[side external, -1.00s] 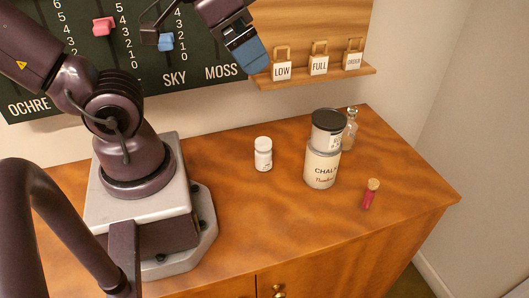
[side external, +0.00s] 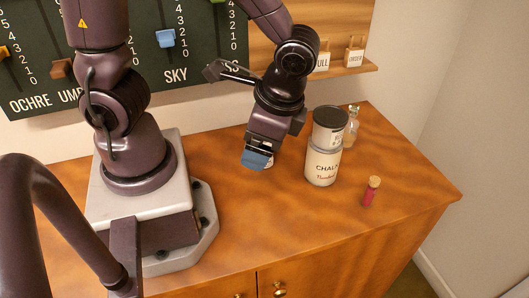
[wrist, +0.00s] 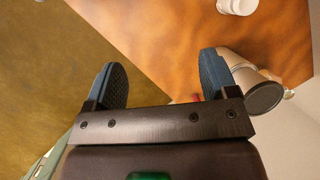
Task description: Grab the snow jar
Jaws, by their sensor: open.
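A small white jar (wrist: 237,5), which looks like the snow jar, shows at the top edge of the wrist view, cut off by the frame; no label is readable. In the side view it is almost wholly hidden behind my gripper (side external: 257,160). My gripper is low over the table, left of the chalk can. In the wrist view its two blue fingers stand apart with nothing between them (wrist: 163,82), and the white jar lies beyond the fingertips, up and to the right.
A large chalk can (side external: 322,166) with a smaller dark-lidded can (side external: 329,128) stacked on it stands right of my gripper. A glass bottle (side external: 351,128) is behind them, and a corked red vial (side external: 371,191) is in front. The front middle of the table (side external: 290,225) is clear.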

